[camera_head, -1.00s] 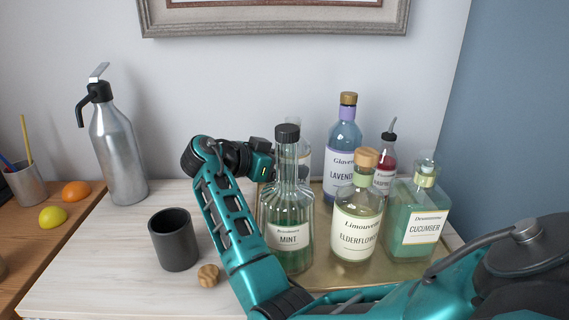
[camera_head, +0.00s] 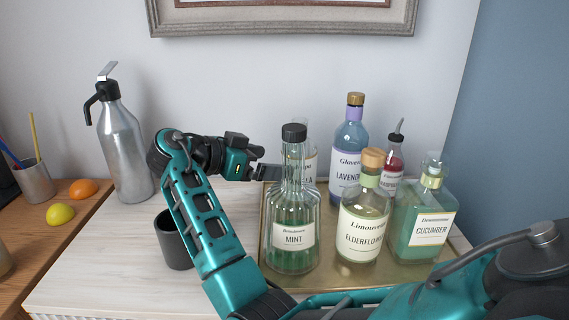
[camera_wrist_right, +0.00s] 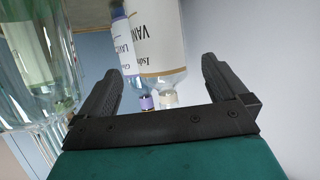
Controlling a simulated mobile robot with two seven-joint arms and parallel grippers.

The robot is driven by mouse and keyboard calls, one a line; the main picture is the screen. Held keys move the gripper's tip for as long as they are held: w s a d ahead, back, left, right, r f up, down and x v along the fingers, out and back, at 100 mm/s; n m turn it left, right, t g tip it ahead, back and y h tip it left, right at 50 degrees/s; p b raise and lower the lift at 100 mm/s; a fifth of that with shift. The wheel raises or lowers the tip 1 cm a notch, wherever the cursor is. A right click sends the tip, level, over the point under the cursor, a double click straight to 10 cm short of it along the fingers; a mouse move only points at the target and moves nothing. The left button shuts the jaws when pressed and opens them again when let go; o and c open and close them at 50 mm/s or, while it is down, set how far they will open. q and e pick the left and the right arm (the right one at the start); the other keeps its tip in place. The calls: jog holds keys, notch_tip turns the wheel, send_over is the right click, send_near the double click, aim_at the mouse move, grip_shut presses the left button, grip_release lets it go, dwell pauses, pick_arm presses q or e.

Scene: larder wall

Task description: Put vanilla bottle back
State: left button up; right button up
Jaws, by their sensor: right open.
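The vanilla bottle (camera_head: 310,161) stands upright behind the mint bottle (camera_head: 293,236), which hides most of it and its base. In the right wrist view the vanilla bottle (camera_wrist_right: 157,38) shows upside down, its cream label in front of the open jaws. My right gripper (camera_head: 268,173) reaches in from the left with its fingers just left of the vanilla bottle. It is open, and nothing is visibly held; the fingers (camera_wrist_right: 163,78) stand wide apart in the right wrist view. My left gripper is in neither view.
The brass tray (camera_head: 330,277) also bears the lavender (camera_head: 349,165), raspberry (camera_head: 392,172), elderflower (camera_head: 362,232) and cucumber (camera_head: 425,231) bottles. A dark cup (camera_head: 172,241) is partly behind my arm. A metal siphon (camera_head: 124,150) stands left.

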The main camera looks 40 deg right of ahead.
jog(key=shift+v, duration=2.6)
